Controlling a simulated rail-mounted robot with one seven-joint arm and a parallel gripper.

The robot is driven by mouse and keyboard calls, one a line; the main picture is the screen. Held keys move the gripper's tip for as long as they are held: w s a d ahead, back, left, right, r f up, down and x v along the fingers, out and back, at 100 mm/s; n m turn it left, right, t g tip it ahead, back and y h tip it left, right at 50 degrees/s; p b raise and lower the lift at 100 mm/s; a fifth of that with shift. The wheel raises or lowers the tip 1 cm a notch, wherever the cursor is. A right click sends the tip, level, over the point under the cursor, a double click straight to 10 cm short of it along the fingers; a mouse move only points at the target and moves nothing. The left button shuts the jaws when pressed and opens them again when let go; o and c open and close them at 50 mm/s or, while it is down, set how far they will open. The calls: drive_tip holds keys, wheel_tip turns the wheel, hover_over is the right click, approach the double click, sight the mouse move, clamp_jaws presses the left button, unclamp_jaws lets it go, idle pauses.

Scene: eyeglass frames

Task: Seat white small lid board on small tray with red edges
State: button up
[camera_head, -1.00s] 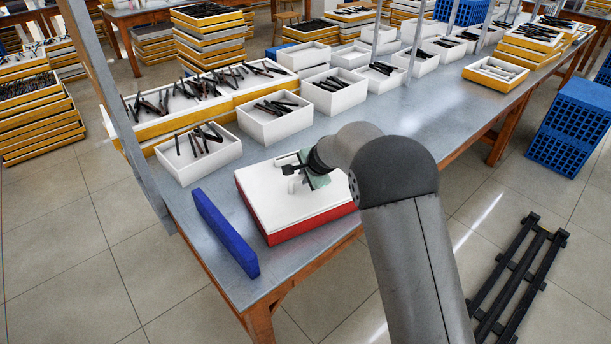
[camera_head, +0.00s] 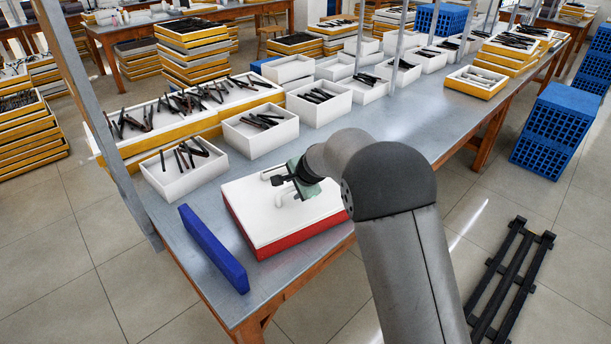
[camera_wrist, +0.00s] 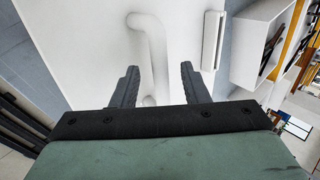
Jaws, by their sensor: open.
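The white small lid board (camera_head: 300,222) lies flat on top of the small tray with red edges (camera_head: 300,240), near the left end of the grey table. The lid's white handle (camera_head: 283,199) stands up from it under my gripper (camera_head: 284,177). In the wrist view, my gripper (camera_wrist: 159,72) is open with two dark fingers apart, and the white handle (camera_wrist: 152,45) runs between and beyond them. I see no finger closed on it. The tray's far side and part of the lid are hidden behind the gripper and arm.
A blue bar (camera_head: 213,247) lies left of the tray. White boxes of eyeglass parts (camera_head: 183,178) and (camera_head: 262,140) stand behind it. A metal upright (camera_head: 85,110) rises at the table's left edge. Bare table (camera_head: 405,120) shows to the right, past my arm.

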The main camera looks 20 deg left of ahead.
drive_tip(key=v, duration=1.5)
drive_tip(key=shift+b, duration=0.35)
drive_tip(key=s+d+f+n+g+h, duration=0.2)
drive_tip(key=s+d+n, duration=0.2)
drive_tip(key=s+d, duration=1.1)
drive_tip(key=s+d+f+n+g+h, duration=0.2)
drive_tip(key=s+d+n, duration=0.3)
drive_tip(key=s+d, duration=1)
drive_tip(key=shift+s+d+f+g+h, duration=0.3)
drive_tip(key=shift+s+d+f+h, duration=0.15)
drive_tip(key=shift+f, duration=0.25)
